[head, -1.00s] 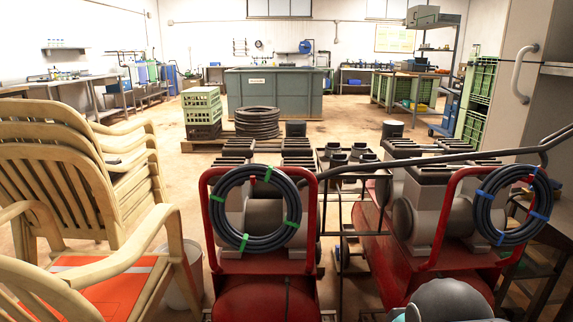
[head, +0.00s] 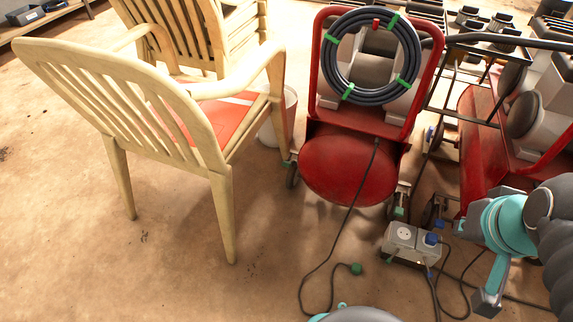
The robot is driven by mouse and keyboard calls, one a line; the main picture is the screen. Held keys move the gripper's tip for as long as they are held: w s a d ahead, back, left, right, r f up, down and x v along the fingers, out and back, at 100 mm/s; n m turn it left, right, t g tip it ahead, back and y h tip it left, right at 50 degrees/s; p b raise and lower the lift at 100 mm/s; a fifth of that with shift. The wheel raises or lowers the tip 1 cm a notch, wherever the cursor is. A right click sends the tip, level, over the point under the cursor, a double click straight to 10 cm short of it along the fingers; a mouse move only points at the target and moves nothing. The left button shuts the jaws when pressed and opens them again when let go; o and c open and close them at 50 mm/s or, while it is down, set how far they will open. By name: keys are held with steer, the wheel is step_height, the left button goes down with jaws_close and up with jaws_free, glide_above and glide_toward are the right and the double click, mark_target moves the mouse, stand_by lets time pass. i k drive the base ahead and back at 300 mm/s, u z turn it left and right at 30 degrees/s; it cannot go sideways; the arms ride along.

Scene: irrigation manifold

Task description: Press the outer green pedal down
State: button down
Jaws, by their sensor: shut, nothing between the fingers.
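The left red cart (head: 347,165) has a small green pedal (head: 287,164) by its left caster, beside the chair and bucket. This is the side away from the other cart. A second green pedal (head: 399,212) shows by its right caster, close to the grey socket box. Both are small, and I cannot tell whether either is pressed. My gripper (head: 487,302) is low at the right, with teal and dark grey parts. It is shut and empty, to the right of both pedals and apart from them.
A cream chair (head: 150,95) stands left of the cart, with a white bucket (head: 275,125) between. A socket box (head: 405,240), black cables and a green plug (head: 356,268) lie on the floor in front. A second red cart (head: 487,120) stands right. The floor at lower left is clear.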

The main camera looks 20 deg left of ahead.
mark_target(290, 163)
steer(key=k, duration=1.35)
steer(key=u, duration=0.4)
steer(key=i, duration=0.4)
steer(key=u, duration=0.65)
steer(key=i, duration=1.1)
steer(key=z, duration=0.7)
